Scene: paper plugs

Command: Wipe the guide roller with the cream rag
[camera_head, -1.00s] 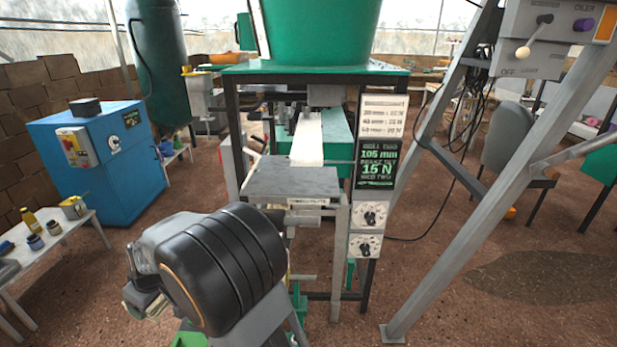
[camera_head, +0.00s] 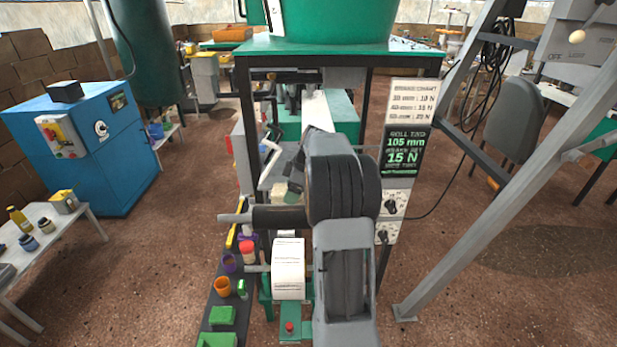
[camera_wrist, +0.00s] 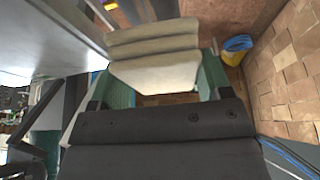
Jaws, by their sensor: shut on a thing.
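The cream rag (camera_wrist: 155,45) is a folded pad with several ridges, held between the green fingers of my gripper (camera_wrist: 160,72) in the wrist view. In the head view the rag (camera_head: 279,192) is a small pale patch beside my gripper (camera_head: 293,178), whose fingers are small and partly hidden there. A dark horizontal roller with a grey shaft end, apparently the guide roller (camera_head: 279,217), lies just below the rag. My arm hides its right end. I cannot tell whether the rag touches it.
A white printed paper roll (camera_head: 288,272) sits below the dark roller. A narrow dark bench (camera_head: 211,322) at the left holds cups and green blocks. A sign panel (camera_head: 404,152) with knobs stands right of my arm. A grey slanted post (camera_head: 480,215) is farther right.

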